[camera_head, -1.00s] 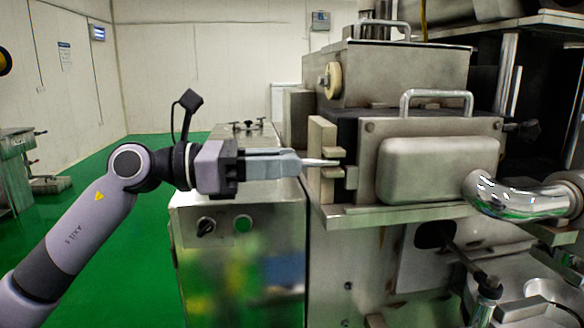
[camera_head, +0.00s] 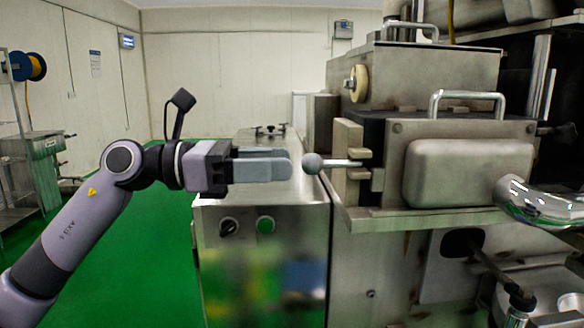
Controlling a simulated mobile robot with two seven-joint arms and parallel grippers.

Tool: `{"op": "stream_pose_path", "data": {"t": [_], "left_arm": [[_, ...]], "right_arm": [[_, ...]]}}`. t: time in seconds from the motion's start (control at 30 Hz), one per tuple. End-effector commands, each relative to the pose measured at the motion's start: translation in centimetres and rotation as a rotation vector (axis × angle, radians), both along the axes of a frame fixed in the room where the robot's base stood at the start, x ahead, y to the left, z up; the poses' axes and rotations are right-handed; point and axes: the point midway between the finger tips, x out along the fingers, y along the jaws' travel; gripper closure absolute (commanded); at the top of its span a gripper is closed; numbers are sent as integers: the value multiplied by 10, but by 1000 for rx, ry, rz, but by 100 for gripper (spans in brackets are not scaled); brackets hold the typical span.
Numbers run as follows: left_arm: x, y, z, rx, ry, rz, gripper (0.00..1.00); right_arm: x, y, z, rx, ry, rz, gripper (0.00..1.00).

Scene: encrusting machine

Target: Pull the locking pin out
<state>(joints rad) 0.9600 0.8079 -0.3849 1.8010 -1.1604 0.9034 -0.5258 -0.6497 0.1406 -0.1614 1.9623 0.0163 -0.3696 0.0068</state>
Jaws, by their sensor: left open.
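The locking pin (camera_head: 312,163) has a round grey knob and a thin metal rod. The rod runs to the right into the pale upright block (camera_head: 349,147) on the left side of the machine housing. The rod is still in the block as far as I see; its inner end is hidden. My left gripper (camera_head: 288,162) is open, just left of the knob and level with it. My right gripper is not in view.
A steel cabinet (camera_head: 262,265) with a switch and a green button stands below my left gripper. A handled cover (camera_head: 470,172) and a shiny bent pipe (camera_head: 545,202) are at right. Green floor (camera_head: 160,270) is open at left.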

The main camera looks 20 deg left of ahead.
Motion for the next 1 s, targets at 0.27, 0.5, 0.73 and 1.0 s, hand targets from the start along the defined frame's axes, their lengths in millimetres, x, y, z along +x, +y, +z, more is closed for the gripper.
{"op": "stream_pose_path", "data": {"t": [0.27,0.5,0.73,1.0], "left_arm": [[-13,31,-1,1,-1,0,45],[-14,33,0,2,-1,-1,45],[-14,32,0,1,-2,0,45],[-14,32,0,1,-2,0,45]], "right_arm": [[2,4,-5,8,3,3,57],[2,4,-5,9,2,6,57],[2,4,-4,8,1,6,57],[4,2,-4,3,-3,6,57]]}}
